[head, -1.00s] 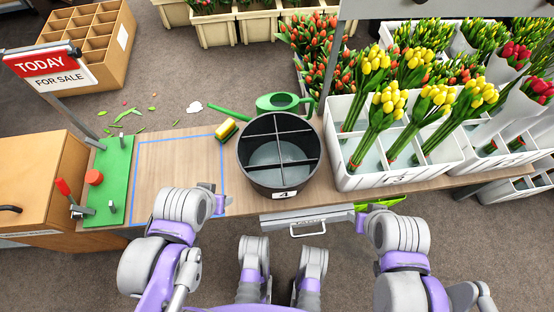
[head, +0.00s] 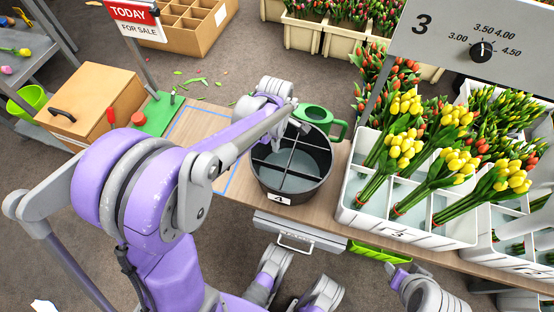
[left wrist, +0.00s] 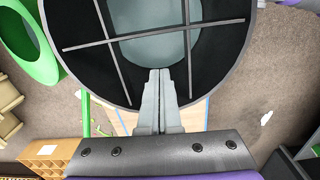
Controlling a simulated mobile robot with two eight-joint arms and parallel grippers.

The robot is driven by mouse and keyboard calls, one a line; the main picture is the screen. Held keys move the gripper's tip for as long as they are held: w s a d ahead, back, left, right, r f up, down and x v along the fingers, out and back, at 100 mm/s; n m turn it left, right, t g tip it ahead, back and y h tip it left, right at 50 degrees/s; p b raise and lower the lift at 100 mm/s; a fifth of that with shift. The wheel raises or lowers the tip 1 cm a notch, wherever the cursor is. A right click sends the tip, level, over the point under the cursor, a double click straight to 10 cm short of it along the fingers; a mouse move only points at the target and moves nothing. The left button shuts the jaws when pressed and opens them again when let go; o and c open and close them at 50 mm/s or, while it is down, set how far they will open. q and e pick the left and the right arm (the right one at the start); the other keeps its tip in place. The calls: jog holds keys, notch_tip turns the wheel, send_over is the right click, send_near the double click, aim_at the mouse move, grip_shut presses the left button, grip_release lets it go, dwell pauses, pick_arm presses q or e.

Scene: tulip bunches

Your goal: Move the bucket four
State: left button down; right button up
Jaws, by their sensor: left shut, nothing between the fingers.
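The black bucket four (head: 311,189), round and split by crossed dividers, stands upright on the wooden bench with its "4" label facing me. No flowers show in it. My left arm reaches across to its far-left side. In the left wrist view the fingers (left wrist: 159,76) are shut and empty, overlapping the rim of the bucket (left wrist: 73,71). I cannot tell whether they touch it. My right gripper (head: 392,268) is low at the right, its fingers unclear.
A green watering can (head: 338,130) stands close behind the bucket. A white crate (head: 420,238) of yellow tulips is close on its right. A blue-outlined area (head: 200,125) lies left, partly behind my arm. A green board (head: 159,115) is beyond it.

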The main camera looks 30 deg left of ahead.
pick_arm(q)
jog(key=a+f+b, duration=0.3)
jog(key=a+f, duration=0.1)
jog(key=f, duration=0.6)
jog(key=shift+s+f+n+b, duration=0.25)
jog(key=shift+n+b, duration=0.05)
jog(key=shift+n, duration=0.1)
jog(key=s+a, duration=0.3)
jog(key=a, duration=0.9)
jog(key=s+a, duration=0.3)
jog(key=a, duration=0.9)
jog(key=s+a, duration=0.2)
jog(key=a, duration=1)
jog(key=shift+s+a, duration=0.25)
jog(key=shift+s, duration=0.15)
